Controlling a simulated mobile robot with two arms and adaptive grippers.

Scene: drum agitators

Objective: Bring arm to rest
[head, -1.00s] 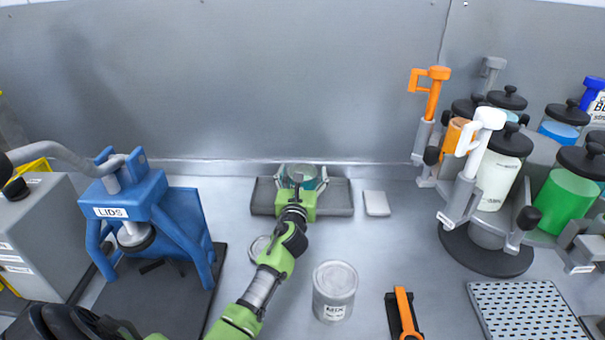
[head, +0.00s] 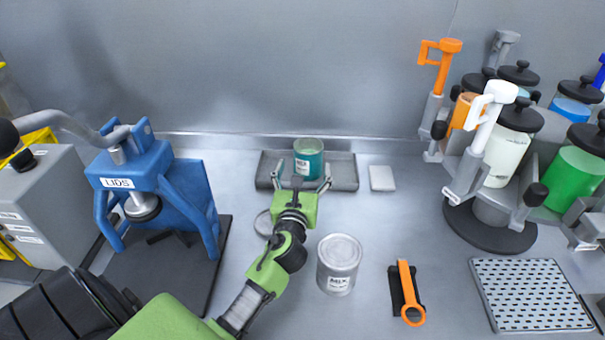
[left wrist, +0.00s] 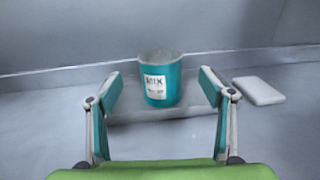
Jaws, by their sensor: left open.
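My left gripper (head: 302,184) is open and empty in the head view, just in front of a teal cup labelled MIX (head: 308,160). The cup stands upright on a dark grey tray (head: 343,172) by the back wall. In the left wrist view the cup (left wrist: 161,80) stands beyond my open fingers (left wrist: 160,90), apart from them. My left arm reaches in from the lower left. My right gripper is not in view.
A closed MIX can (head: 339,265) stands right of my left forearm. A blue LIDS press (head: 155,190) is at left, a carousel of jars (head: 490,222) at right. An orange tool (head: 407,290), a perforated plate (head: 530,293) and a white pad (head: 381,178) lie on the bench.

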